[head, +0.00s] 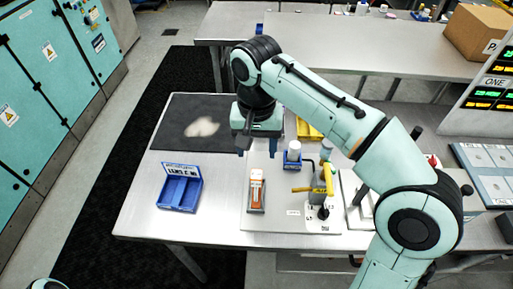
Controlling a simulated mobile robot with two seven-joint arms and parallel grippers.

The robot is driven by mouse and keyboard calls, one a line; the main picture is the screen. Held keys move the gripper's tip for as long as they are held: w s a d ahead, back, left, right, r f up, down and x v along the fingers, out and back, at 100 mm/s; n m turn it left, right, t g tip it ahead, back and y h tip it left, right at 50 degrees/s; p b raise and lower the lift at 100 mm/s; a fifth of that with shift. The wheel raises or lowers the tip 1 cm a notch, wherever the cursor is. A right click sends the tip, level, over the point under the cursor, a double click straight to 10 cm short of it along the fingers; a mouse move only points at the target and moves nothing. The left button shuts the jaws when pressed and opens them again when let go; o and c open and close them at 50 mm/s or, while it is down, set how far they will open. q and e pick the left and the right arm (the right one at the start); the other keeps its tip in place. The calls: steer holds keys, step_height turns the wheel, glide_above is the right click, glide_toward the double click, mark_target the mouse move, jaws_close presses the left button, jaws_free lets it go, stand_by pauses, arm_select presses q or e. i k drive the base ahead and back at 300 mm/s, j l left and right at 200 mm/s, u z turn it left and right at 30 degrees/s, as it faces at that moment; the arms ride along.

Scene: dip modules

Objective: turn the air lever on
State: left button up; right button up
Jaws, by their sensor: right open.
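A small grey fixture (320,197) with yellow parts stands on the light board at the front right of the table. A yellow bar (302,190) sticks out level to its left, and a yellow piece (328,178) stands upright on it. I take the level bar for the air lever, but cannot be sure. A black knob (323,212) sits in front of the fixture. My right gripper (257,147) is open and empty, pointing down behind and left of the fixture, apart from it. My left gripper is out of view.
A blue bin (180,188) stands on the left of the table. An orange-and-white device (256,190) and a blue holder with a white bottle (292,155) stand left of the fixture. A dark mat (180,128) lies behind the bin. My right arm covers the right side.

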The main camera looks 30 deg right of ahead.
mark_target(329, 179)
steer(key=k, duration=1)
